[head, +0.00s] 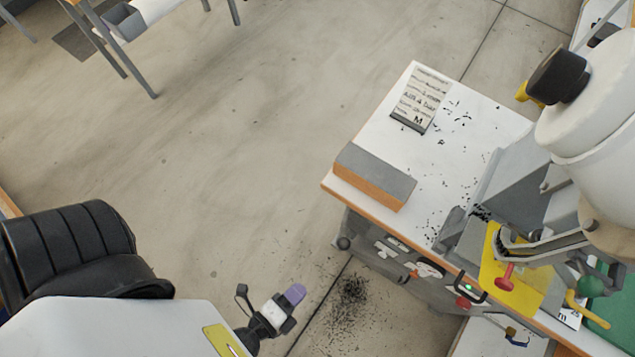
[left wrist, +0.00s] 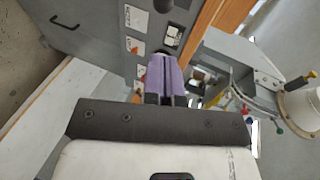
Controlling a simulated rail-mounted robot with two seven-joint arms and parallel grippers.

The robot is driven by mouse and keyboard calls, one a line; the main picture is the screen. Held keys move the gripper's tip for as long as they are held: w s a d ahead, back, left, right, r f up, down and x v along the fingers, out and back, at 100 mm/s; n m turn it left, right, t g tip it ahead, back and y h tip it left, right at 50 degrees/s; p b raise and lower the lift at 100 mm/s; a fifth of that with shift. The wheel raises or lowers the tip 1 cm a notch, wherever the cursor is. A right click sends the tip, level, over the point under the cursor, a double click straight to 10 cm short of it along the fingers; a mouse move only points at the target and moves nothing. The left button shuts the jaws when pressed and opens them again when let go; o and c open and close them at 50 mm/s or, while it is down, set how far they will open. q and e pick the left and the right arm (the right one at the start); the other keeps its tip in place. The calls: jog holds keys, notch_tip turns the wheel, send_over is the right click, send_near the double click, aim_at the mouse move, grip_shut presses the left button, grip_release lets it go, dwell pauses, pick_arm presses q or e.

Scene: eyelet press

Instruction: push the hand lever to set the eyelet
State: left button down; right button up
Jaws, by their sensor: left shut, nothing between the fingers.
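The eyelet press (head: 500,275) stands at the right of the head view, on the near part of the workbench. Around its yellow part are a red knob (head: 505,278), a green ball knob (head: 594,285) and a yellow handle (head: 588,312). I cannot tell which is the hand lever. My left gripper (head: 294,293) has purple fingertips. It is shut and empty, out over the floor left of the bench, apart from the press. In the left wrist view its fingertips (left wrist: 164,72) point toward the bench side. The press shows there at the right, with its green knob (left wrist: 280,130). My right gripper is not in view.
The white bench top (head: 385,135) holds a grey-topped block (head: 375,177), a written card (head: 421,98) and scattered black bits. The bench side has labels and a red button (head: 463,302). Black bits lie on the floor (head: 350,292). Open floor lies left of the bench.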

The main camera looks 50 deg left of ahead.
pick_arm(q)
jog(key=shift+w, duration=0.15)
send_near(346, 241)
jog(key=w+f, duration=0.4)
jog(key=shift+w, duration=0.3)
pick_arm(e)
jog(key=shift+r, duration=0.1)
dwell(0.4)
